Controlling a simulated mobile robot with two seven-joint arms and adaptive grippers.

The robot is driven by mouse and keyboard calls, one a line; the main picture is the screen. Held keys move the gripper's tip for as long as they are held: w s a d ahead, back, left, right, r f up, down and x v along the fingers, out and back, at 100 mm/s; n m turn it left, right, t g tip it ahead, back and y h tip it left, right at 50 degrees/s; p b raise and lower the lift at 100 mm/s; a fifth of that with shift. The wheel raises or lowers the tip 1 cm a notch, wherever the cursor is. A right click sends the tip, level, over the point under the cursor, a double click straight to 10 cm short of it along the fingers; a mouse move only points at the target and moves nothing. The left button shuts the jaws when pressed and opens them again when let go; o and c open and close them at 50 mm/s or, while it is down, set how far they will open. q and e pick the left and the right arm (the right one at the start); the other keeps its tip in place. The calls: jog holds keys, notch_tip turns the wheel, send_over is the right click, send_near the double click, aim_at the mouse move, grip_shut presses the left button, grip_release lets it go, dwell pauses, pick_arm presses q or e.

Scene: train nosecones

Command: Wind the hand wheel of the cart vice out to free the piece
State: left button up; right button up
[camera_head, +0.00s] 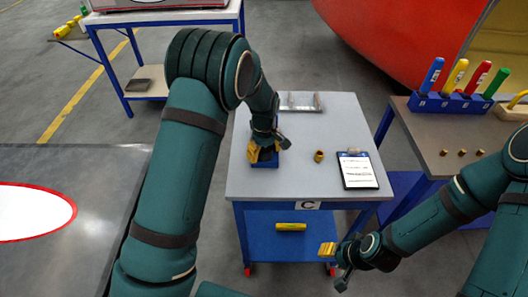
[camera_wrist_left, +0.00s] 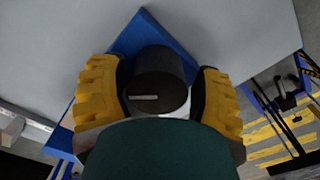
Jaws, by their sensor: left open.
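The cart vice is a blue block (camera_head: 264,164) near the left side of the grey cart top, mostly hidden under my left gripper (camera_head: 262,152) in the head view. In the left wrist view its blue base (camera_wrist_left: 142,32) shows behind a dark round part (camera_wrist_left: 160,70), apparently the hand wheel, with a pale mark on its side. The yellow fingers of my left gripper (camera_wrist_left: 160,92) stand open on either side of this dark part; contact cannot be made out. A piece in the jaws cannot be seen. My right gripper (camera_head: 335,264) is low, by the cart's front right.
On the cart top (camera_head: 290,184) are a small brass part (camera_head: 319,156), a clipboard (camera_head: 357,170) and a metal plate (camera_head: 300,101). A yellow item (camera_head: 291,227) lies on the blue lower shelf. A bench (camera_head: 440,137) with coloured handles stands right.

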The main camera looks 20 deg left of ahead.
pick_arm(q)
jog(key=shift+r, duration=4)
